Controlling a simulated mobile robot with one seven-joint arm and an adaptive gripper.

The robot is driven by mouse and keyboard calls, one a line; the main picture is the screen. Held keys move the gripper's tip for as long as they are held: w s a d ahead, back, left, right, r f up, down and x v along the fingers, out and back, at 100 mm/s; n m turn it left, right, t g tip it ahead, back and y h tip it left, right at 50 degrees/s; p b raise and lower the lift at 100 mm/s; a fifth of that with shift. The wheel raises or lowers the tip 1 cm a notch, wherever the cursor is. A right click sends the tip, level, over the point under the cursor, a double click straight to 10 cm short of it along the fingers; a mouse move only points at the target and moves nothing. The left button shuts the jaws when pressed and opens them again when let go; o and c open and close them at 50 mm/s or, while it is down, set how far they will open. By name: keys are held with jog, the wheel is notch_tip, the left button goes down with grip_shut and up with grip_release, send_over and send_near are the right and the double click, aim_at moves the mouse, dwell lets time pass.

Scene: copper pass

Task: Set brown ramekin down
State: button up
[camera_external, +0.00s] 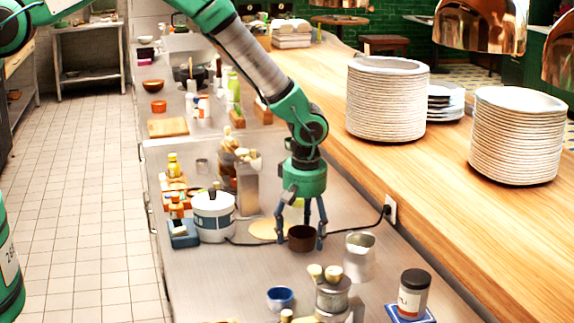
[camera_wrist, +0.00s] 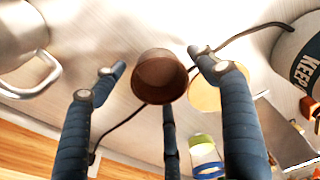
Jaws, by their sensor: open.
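The brown ramekin (camera_external: 301,238) stands upright on the steel counter. In the wrist view the brown ramekin (camera_wrist: 158,78) sits between and just beyond the fingertips, with its hollow inside showing. My gripper (camera_external: 300,236) reaches down over it from above. In the wrist view my gripper (camera_wrist: 155,75) has its blue fingers spread wide, with gaps on both sides of the ramekin. The gripper is open and holds nothing.
A metal pitcher (camera_external: 359,257) stands close on the right. A blue bowl (camera_external: 280,298) and a dark-lidded jar (camera_external: 412,293) are in front. A white pot (camera_external: 213,216) stands left. A black cord (camera_external: 345,234) runs behind the ramekin. Plate stacks (camera_external: 387,100) stand on the wooden ledge.

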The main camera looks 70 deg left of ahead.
notch_tip(320, 180, up, 12)
jog(key=d+b, duration=0.1)
jog(key=shift+d, duration=0.15)
dwell(0.4)
jog(key=shift+f, duration=0.1)
dwell(0.5)
jog(key=s+d+r+m+t, duration=0.1)
jog(key=s+r+m, duration=0.2)
jog(key=s+r, duration=0.6)
jog(key=s+r+m+t, duration=0.1)
jog(key=s+r+m, duration=0.3)
jog(key=r, duration=0.9)
jog(key=s+d+r+m+t, duration=0.1)
jog(key=s+r+m, duration=0.1)
jog(key=s+r, duration=0.75)
jog(key=s+r+m+t, duration=0.1)
jog(key=s+r+m, duration=0.1)
jog(key=s, duration=0.8)
jog(key=s+d+r+m, duration=0.1)
jog(key=s+m, duration=0.3)
jog(key=s, duration=0.5)
jog(key=s+r+m+t+h, duration=0.1)
jog(key=s+r+m, duration=0.2)
jog(key=s, duration=0.7)
jog(key=shift+s+d+r+t, duration=0.25)
jog(key=shift+s+d+t, duration=0.05)
jog(key=shift+s+d, duration=0.05)
jog(key=shift+f, duration=0.1)
